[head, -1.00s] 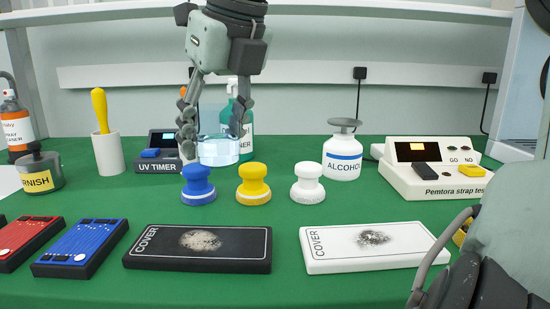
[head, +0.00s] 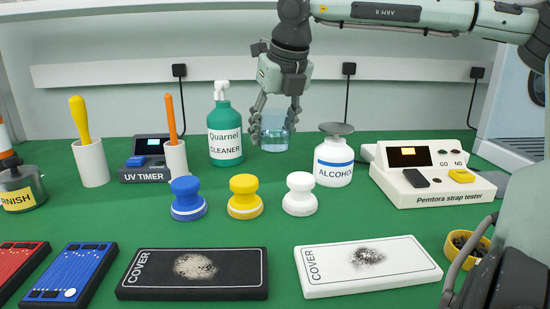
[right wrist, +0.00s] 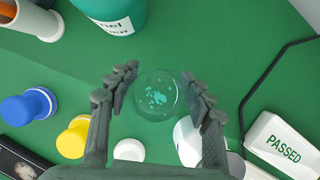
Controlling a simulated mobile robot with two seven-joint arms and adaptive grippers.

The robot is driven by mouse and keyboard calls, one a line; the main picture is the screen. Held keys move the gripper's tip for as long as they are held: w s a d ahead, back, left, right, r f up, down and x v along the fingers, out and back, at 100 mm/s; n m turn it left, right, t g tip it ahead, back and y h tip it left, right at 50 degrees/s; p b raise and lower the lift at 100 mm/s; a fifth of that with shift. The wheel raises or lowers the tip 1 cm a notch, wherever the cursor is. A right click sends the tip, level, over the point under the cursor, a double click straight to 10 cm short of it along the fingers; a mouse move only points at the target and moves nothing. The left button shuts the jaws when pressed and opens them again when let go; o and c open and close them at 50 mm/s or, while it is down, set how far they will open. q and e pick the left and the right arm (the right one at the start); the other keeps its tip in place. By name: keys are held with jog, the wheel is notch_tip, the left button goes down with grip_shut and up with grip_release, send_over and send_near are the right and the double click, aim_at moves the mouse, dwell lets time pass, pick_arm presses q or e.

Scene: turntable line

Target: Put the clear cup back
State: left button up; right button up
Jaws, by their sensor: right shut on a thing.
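The clear cup (head: 274,141) has pale blue liquid in its lower part. My right gripper (head: 274,130) comes down from above and is shut on it, one finger on each side. The cup is upright, between the green cleaner bottle and the alcohol bottle in the picture. In the right wrist view the cup (right wrist: 157,98) shows from above between the fingers, with pale specks inside. I cannot tell whether its base touches the table. My left gripper is not in view.
The cleaner bottle (head: 225,133) stands left of the cup, the alcohol bottle (head: 333,165) right and nearer. Blue (head: 187,198), yellow (head: 245,196) and white (head: 300,193) knobs stand in front. The strap tester (head: 430,178) is further right. Black (head: 140,272) and white (head: 320,275) covers lie in front.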

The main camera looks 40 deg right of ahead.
aim_at(272, 170)
notch_tip(272, 170, down, 5)
jog(key=shift+f, duration=0.1)
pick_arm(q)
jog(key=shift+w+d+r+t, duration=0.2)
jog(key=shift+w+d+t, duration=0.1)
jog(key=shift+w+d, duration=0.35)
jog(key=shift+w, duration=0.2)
pick_arm(e)
jog(key=o, duration=1.3)
jog(key=shift+c, duration=0.2)
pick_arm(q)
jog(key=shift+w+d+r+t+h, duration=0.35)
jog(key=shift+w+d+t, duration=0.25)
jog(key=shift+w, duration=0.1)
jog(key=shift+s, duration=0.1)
